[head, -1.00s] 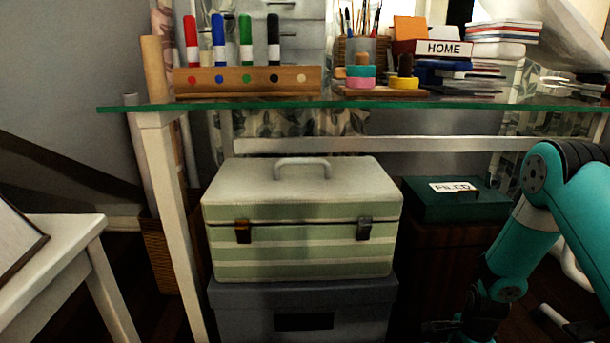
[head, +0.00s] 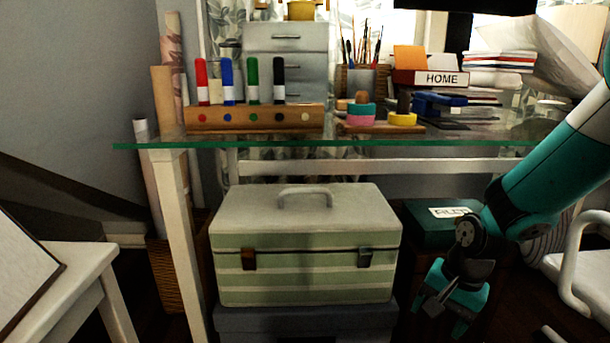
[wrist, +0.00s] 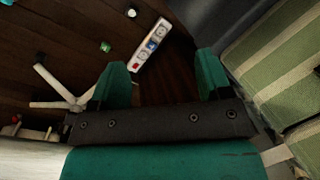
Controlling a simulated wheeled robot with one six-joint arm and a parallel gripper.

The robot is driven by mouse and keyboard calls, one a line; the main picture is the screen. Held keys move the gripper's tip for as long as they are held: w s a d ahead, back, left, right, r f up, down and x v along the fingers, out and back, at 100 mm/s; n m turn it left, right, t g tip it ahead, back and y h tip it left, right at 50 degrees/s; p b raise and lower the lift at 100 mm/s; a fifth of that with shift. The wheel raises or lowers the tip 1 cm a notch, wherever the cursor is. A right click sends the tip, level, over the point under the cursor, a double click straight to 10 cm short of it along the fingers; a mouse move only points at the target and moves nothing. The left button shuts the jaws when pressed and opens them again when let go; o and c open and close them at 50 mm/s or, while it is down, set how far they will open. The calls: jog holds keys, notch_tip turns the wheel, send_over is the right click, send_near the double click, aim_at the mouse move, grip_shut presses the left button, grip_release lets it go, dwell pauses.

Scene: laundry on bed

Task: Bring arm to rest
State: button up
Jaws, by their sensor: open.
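My gripper (head: 452,304) hangs at the lower right of the head view, pointing down, in front of the dark stand under the green box. In the wrist view my gripper (wrist: 165,80) shows two teal fingers spread apart with nothing between them. The teal and white arm (head: 560,160) reaches down to it from the right edge. The fingers touch nothing that I can see.
A striped green case (head: 305,275) on a grey box stands left of my gripper. A green box (head: 432,222) is behind it. A glass desk (head: 250,143) spans above. A white chair (head: 585,265) is at right. A power strip (wrist: 151,44) lies on the floor.

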jog(key=s+a+r+n+y+p, duration=0.1)
jog(key=s+a+r+n+p, duration=0.3)
jog(key=s+r+n, duration=0.6)
jog(key=s+a+r+n+y+p, duration=0.15)
jog(key=s+a+r+n, duration=0.35)
jog(key=s+r, duration=0.7)
notch_tip(320, 180, up, 38)
jog(key=w+p, duration=0.1)
jog(key=p, duration=3.6)
jog(key=shift+w+a+g, duration=0.15)
jog(key=shift+a+g, duration=0.05)
jog(key=shift+g, duration=0.2)
